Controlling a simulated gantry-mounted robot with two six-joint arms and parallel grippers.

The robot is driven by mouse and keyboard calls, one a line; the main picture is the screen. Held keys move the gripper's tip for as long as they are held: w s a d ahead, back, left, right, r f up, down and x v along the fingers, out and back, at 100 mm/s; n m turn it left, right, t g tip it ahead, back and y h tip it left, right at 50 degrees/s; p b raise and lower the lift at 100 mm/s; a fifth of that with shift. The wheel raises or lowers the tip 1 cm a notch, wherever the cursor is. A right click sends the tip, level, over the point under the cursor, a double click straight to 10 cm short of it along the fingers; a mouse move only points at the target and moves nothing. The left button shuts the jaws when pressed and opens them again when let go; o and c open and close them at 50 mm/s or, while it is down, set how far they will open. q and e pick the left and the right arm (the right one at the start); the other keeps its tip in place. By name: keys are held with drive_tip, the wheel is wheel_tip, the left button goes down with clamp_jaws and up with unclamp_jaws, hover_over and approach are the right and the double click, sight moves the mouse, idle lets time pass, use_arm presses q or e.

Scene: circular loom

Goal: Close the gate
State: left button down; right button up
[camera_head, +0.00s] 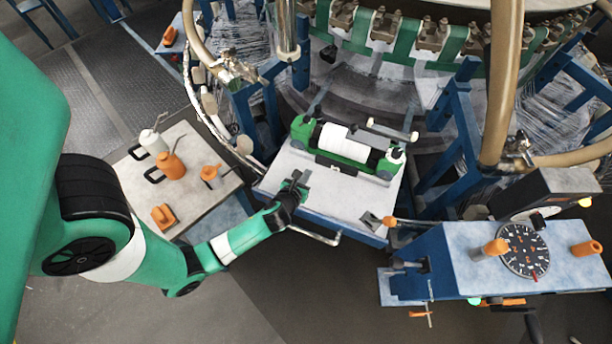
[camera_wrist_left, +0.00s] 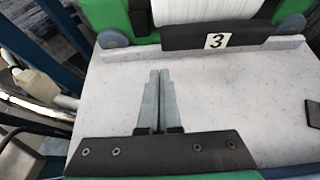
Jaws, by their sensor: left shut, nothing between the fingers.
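My left gripper (camera_head: 299,182) is over the left part of a pale-topped blue table (camera_head: 340,205). In the left wrist view its fingers (camera_wrist_left: 158,75) are together, with nothing between them. They point toward a green shuttle-like unit (camera_head: 345,150) with a white roll (camera_wrist_left: 205,10) and a black plate marked "3" (camera_wrist_left: 216,41). The fingertips look apart from that plate. A pale bar (camera_head: 392,130) lies behind the unit. An orange-knobbed latch (camera_head: 388,221) is at the table's front right corner. I cannot tell which part is the gate. My right gripper is not in view.
A side table (camera_head: 130,172) at left holds an orange oil can (camera_head: 171,165), a white can (camera_head: 152,141) and orange items. A blue control console (camera_head: 450,260) with a dial stands at right. Tan hoses and the loom ring (camera_head: 400,35) fill the back.

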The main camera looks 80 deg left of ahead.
sight(313, 170)
use_arm(q)
drive_tip(key=b+x, duration=0.2)
drive_tip(key=x, duration=0.4)
drive_tip(key=shift+w+f, duration=0.1)
drive_tip(key=shift+w+a+f+b, duration=0.1)
drive_tip(key=shift+w+a+b, duration=0.1)
drive_tip(key=shift+a+b, duration=0.1)
drive_tip(key=shift+w, duration=0.1)
